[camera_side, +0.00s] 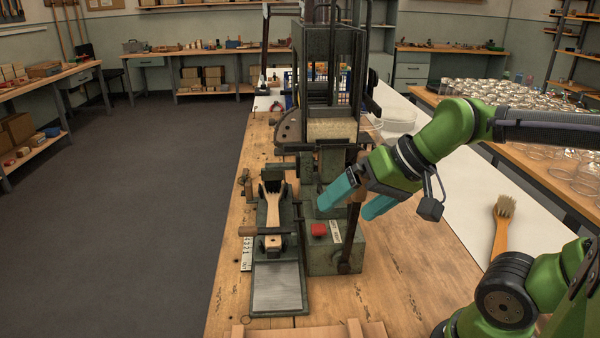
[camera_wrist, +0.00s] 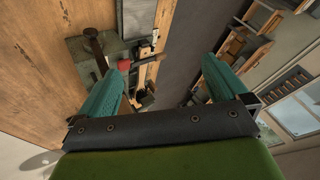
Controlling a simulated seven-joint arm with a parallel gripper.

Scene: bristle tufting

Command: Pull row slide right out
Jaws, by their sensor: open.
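The slide assembly (camera_side: 276,284) lies along the left side of the bench machine, with a bare metal plate at its near end. I cannot tell which part is the row slide. My gripper (camera_side: 345,210) is open and empty, above and right of the slide, near the control box. In the wrist view my gripper (camera_wrist: 166,62) shows its teal fingers apart, with the machine parts (camera_wrist: 98,50) beyond, seen sideways.
The tufting machine (camera_side: 331,90) stands tall behind the slide. A control box (camera_side: 322,258) with a red button (camera_side: 318,230) and an upright dark lever (camera_side: 349,240) stands right of the slide. Another brush (camera_side: 502,222) lies on the white surface at right. Bare bench wood lies in front.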

